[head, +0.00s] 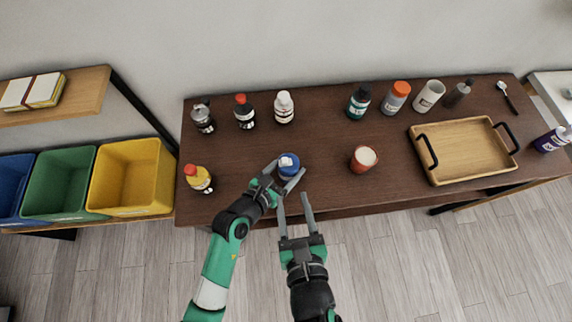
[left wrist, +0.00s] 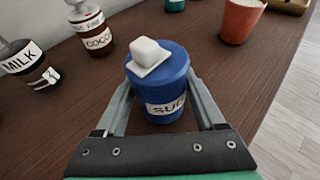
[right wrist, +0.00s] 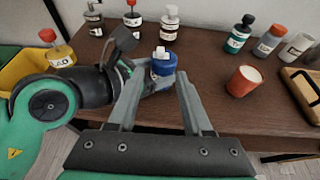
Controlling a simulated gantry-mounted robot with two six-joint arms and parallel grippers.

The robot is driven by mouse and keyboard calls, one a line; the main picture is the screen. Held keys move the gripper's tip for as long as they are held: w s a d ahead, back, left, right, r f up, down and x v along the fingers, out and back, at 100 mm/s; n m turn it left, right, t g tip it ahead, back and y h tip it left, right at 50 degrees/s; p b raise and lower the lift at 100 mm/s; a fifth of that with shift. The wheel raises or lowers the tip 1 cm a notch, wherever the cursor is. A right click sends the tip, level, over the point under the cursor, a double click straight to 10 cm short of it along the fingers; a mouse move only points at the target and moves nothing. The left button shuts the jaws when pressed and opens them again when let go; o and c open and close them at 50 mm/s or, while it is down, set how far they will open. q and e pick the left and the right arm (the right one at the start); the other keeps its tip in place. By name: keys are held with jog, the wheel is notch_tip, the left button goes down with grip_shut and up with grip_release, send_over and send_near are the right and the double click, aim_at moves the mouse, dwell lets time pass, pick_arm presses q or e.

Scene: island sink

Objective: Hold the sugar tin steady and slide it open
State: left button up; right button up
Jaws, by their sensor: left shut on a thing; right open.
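The sugar tin (head: 289,166) is a blue round tin standing upright near the front edge of the brown table, left of its middle. In the left wrist view the tin (left wrist: 160,92) shows a label reading "SU…" and a white block (left wrist: 150,53) on its top. My left gripper (head: 283,174) is shut on the tin's sides, one finger on each side.
A red cup (head: 363,159) and a wooden tray (head: 463,150) stand to the right. The table between tin and cup is clear.

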aim_at(285, 163)
jog(key=x, duration=1.1)
jog(key=shift+w+f, duration=0.1)
jog(key=shift+w, duration=0.1)
jog(key=shift+c, duration=0.3)
grip_shut()
dwell(0.5)
